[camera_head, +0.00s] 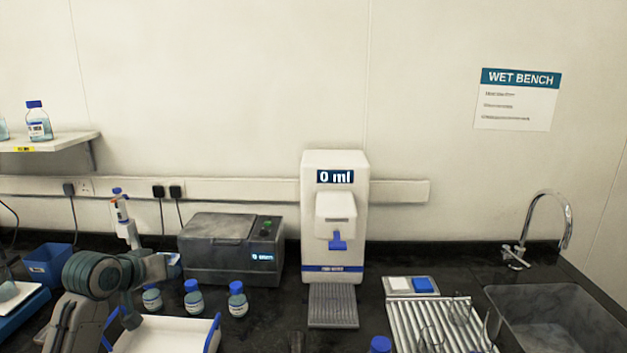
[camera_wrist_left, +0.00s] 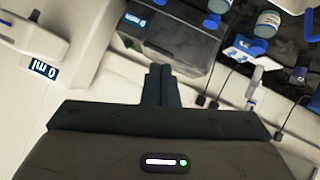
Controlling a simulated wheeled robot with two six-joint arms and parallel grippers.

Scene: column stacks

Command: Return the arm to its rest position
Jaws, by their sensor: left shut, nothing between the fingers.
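My left arm comes in at the lower left of the head view, bent, with the left gripper (camera_head: 152,268) raised above the bench, left of the grey machine. In the left wrist view, the left gripper (camera_wrist_left: 162,78) has its two dark fingers pressed together with nothing between them. That view is turned nearly upside down. My right gripper does not show in either view.
A white dispenser (camera_head: 320,232) reading 0 ml stands at the middle back. The grey machine (camera_head: 232,248) is left of it, with blue-capped bottles (camera_head: 194,300) in front. A white tray (camera_head: 165,335), a draining rack (camera_head: 435,325) and a sink (camera_head: 560,320) line the bench.

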